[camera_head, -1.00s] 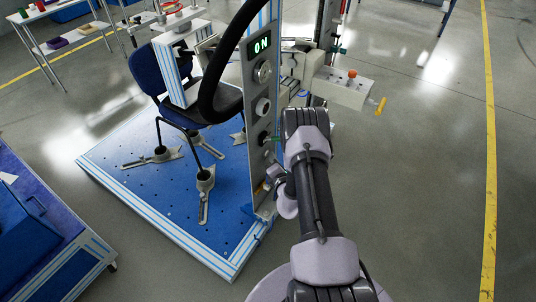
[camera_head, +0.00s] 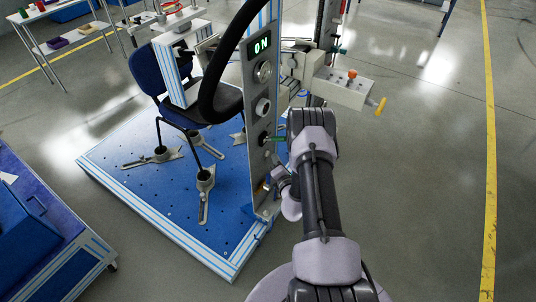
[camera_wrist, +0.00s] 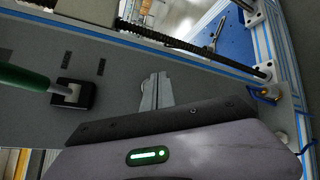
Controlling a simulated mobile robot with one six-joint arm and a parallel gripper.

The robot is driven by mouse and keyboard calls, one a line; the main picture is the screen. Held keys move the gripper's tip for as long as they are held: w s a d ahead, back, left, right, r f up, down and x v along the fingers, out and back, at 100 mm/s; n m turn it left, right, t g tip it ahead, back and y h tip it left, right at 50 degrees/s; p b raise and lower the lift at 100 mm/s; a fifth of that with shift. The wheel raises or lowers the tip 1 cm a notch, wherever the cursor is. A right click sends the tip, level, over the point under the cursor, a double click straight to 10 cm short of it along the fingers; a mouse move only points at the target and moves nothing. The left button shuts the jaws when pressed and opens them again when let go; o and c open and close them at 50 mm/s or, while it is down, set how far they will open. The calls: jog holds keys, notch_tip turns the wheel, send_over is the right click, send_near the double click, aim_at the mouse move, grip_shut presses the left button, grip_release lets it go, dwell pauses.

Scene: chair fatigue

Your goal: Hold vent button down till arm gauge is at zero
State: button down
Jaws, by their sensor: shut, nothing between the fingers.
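The grey control panel (camera_head: 256,160) stands upright on the front of the rig. It carries a lit ON display (camera_head: 262,45), two round dials or knobs (camera_head: 263,72) and a green-handled lever (camera_head: 277,138). The dials are too small to read. In the wrist view, my gripper (camera_wrist: 158,78) is shut and empty, its fingers in front of the panel face between the green lever (camera_wrist: 25,77) and a small yellow-orange part (camera_wrist: 268,93). I cannot tell whether the tips touch the panel. No vent button can be made out for certain; the fingers may hide it.
A blue chair (camera_head: 146,68) stands on the blue perforated platform (camera_head: 135,180) behind the panel. A black hoop (camera_head: 208,95) curves beside it. A beige box with an orange knob (camera_head: 345,90) sticks out at upper right. The floor at right is clear.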

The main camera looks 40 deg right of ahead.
jog(key=s, duration=0.1)
jog(key=s+d, duration=0.1)
jog(key=s, duration=0.1)
jog(key=s+d, duration=0.1)
jog(key=shift+s, duration=0.3)
dwell(0.5)
